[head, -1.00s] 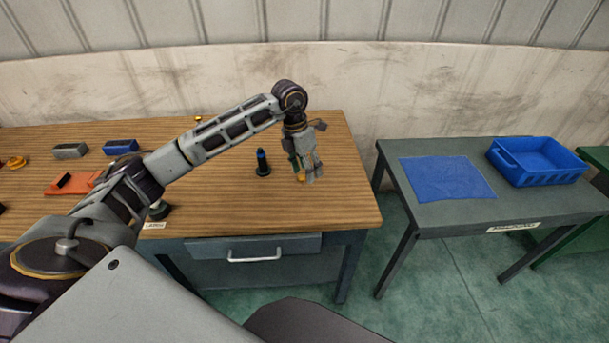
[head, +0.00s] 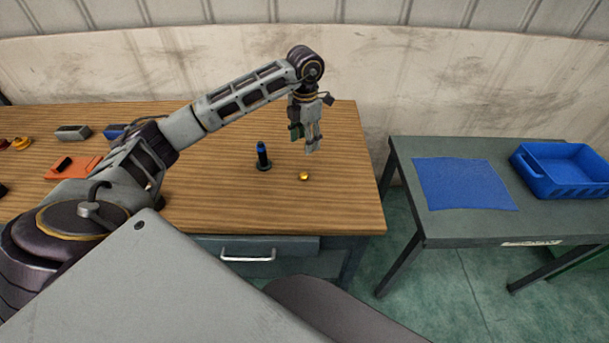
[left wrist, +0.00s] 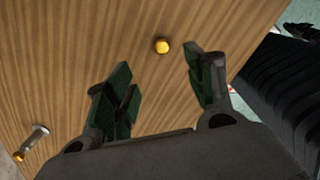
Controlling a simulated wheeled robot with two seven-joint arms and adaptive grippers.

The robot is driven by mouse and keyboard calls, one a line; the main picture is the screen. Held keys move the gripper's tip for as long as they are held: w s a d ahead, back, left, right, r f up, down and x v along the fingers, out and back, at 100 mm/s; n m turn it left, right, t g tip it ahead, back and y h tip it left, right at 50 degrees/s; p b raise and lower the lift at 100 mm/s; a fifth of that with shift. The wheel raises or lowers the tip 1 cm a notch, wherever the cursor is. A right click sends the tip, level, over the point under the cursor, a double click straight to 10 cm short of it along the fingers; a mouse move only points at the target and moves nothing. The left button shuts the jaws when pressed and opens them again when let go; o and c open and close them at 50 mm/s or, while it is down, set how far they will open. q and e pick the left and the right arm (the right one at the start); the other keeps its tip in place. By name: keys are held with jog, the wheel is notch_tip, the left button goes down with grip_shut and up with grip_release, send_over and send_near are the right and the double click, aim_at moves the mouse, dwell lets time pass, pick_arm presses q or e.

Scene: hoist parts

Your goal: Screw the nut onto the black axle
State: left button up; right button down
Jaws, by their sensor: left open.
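The nut (head: 304,176) is small and golden yellow and sits on the wooden table, right of the axle and apart from it. It also shows in the left wrist view (left wrist: 162,46), beyond the gap between the fingers. The black axle (head: 263,157) stands upright on a round dark base and has a blue top. My left gripper (head: 312,150) is open and empty, pointing down above the table, just behind the nut in the head view. My right gripper is not in view.
The wooden table (head: 220,205) is clear around the axle and nut. Orange, grey and blue parts lie at its left. A silver piece with an orange end (left wrist: 32,143) is near a table edge. A side table at right holds a blue mat (head: 465,184) and blue bin (head: 565,185).

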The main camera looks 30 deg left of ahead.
pick_arm(q)
send_over(304, 174)
notch_tip(304, 174, down, 5)
jog(key=f, duration=0.2)
jog(key=shift+w+f, duration=0.3)
jog(key=shift+f, duration=0.05)
jog(key=shift+f+p, duration=0.3)
jog(key=shift+f, duration=0.25)
jog(key=shift+s+f, duration=0.15)
jog(key=shift+f, duration=0.3)
jog(key=shift+s+f+p, duration=0.15)
jog(key=shift+f+p, duration=0.15)
jog(key=shift+f, duration=1.75)
jog(key=shift+c, duration=0.4)
jog(key=c, duration=1)
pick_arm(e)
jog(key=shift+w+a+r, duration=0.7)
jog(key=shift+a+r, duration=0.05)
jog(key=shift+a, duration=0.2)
